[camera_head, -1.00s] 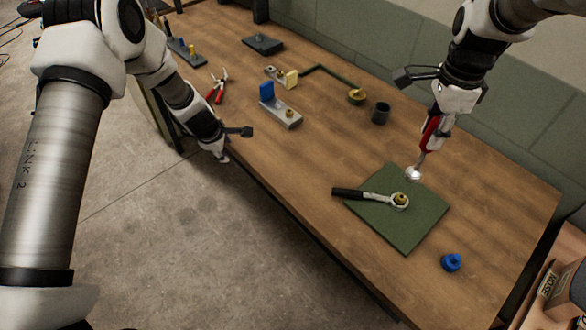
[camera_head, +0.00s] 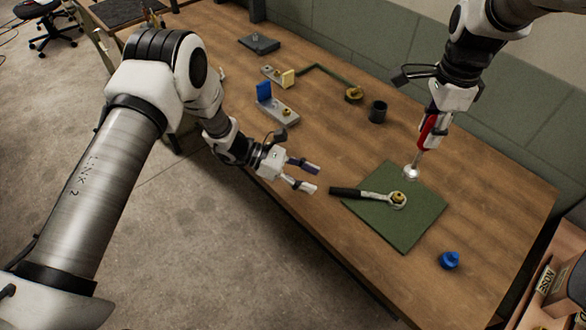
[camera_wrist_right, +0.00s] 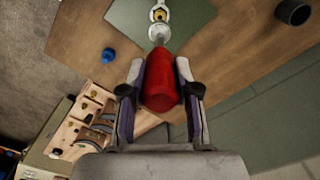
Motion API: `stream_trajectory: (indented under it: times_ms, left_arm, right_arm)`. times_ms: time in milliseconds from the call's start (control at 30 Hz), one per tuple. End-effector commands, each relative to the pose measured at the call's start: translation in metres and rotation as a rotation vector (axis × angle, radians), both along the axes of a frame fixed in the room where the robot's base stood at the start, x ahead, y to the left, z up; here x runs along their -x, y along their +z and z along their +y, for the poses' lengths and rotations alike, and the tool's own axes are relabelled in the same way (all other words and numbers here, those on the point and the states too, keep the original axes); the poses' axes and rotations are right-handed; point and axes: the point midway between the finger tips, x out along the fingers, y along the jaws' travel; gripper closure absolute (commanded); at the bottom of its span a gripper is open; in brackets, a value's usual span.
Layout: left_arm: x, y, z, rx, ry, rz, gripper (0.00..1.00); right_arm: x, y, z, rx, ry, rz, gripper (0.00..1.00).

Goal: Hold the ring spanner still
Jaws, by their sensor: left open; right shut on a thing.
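The ring spanner (camera_head: 375,195) lies on the green mat (camera_head: 410,232). Its black handle points left past the mat's edge, and its silver ring end sits around a brass fitting (camera_head: 397,198). My left gripper (camera_head: 316,178) is open and empty, a little left of and above the handle end, apart from it. My right gripper (camera_head: 432,130) is shut on a red-handled tool (camera_wrist_right: 160,88) with a round silver tip, which points down at the mat's back edge. The spanner's ring end (camera_wrist_right: 159,14) shows at the top of the right wrist view; its handle is out of view there.
A blue knob (camera_head: 449,260) stands right of the mat. A dark cup (camera_head: 378,111), a grey block with a blue plate (camera_head: 278,110) and a green bent rod (camera_head: 325,72) are further back.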

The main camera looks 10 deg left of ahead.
Motion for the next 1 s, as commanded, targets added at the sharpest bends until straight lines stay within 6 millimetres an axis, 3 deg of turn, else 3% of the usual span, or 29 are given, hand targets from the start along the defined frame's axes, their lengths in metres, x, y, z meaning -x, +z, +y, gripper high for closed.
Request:
stream_trajectory:
  times_ms: [100, 300, 667, 800, 1000]
  left_arm:
    - [0.002, -0.012, -0.027, -0.002, -0.005, 0.001, 0.51]
    - [0.001, -0.025, -0.059, -0.001, 0.000, 0.000, 0.51]
    - [0.001, -0.028, -0.068, -0.001, 0.002, 0.000, 0.51]
    - [0.001, -0.028, -0.068, -0.001, 0.001, 0.001, 0.97]
    - [0.001, -0.028, -0.068, -0.001, 0.001, 0.001, 1.00]
  right_arm:
    - [0.000, 0.000, 0.000, 0.000, 0.000, 0.000, 1.00]
    - [0.000, 0.000, 0.000, 0.000, 0.000, -0.001, 1.00]
    - [0.000, 0.000, 0.000, 0.000, 0.000, -0.001, 1.00]
    - [0.000, 0.000, 0.000, 0.000, 0.000, 0.000, 1.00]
    - [0.000, 0.000, 0.000, 0.000, 0.000, -0.001, 1.00]
